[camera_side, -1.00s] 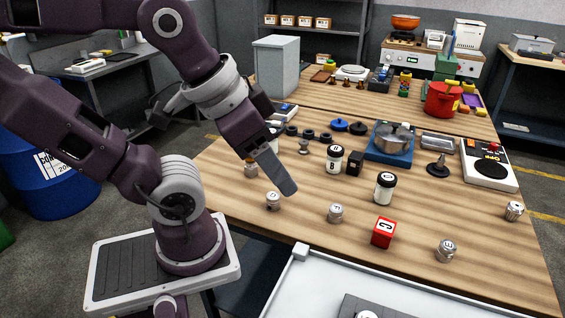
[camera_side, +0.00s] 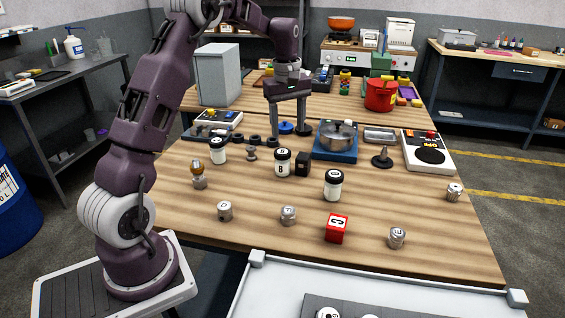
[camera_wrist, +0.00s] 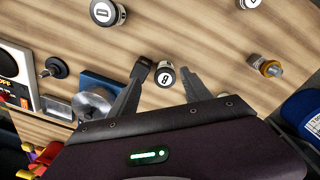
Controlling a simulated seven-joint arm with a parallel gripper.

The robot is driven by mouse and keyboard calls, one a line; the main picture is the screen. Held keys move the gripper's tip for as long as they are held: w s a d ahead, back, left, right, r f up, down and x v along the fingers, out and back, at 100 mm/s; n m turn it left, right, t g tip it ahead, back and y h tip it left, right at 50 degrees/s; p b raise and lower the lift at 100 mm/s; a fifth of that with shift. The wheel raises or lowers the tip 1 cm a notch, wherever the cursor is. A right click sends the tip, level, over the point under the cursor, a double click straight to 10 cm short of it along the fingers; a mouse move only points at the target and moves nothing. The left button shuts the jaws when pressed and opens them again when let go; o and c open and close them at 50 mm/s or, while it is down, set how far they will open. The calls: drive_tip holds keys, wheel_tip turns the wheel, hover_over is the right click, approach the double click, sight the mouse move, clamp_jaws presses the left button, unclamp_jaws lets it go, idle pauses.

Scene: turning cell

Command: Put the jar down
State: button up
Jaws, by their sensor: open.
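Three white jars with black lids stand upright on the wooden table (camera_side: 400,215). The jar marked B (camera_side: 282,162) stands near the middle, with a small black block (camera_side: 302,164) close on its right. Another jar (camera_side: 218,150) stands to the left, and a third jar (camera_side: 333,185) stands front right. My gripper (camera_side: 288,138) is open, pointing down just behind the B jar in the side view. In the wrist view the B jar (camera_wrist: 164,75) shows between the spread fingertips of my gripper (camera_wrist: 165,74). I see no finger contact with it.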

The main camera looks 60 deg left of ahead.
drive_tip(key=n, duration=0.2)
hover_over(282, 151)
drive_tip(key=shift+g, duration=0.3)
drive_tip(key=f, duration=0.4)
drive_tip(key=shift+d+f, duration=0.25)
drive_tip(key=shift+f, duration=0.15)
wheel_tip(282, 151, down, 7)
drive_tip(key=shift+a+f, duration=0.15)
clamp_jaws()
wheel_tip(282, 151, up, 10)
drive_tip(key=shift+r, duration=0.1)
drive_tip(key=s+d+r+m, duration=0.2)
drive_tip(key=s+d+m, duration=0.15)
drive_tip(key=d, duration=0.85)
drive_tip(key=s+d+r+m, duration=0.2)
drive_tip(key=d+m, duration=0.3)
drive_tip(key=d, duration=0.8)
drive_tip(key=s+d+f+m, duration=0.1)
drive_tip(key=s+d+m, duration=0.4)
drive_tip(key=s, duration=0.5)
drive_tip(key=s+d+f+m, duration=0.1)
drive_tip(key=s+d+m, duration=0.3)
drive_tip(key=s+d, duration=0.3)
drive_tip(key=s, duration=0.3)
drive_tip(key=shift+d+m, duration=0.25)
drive_tip(key=shift+m, duration=0.1)
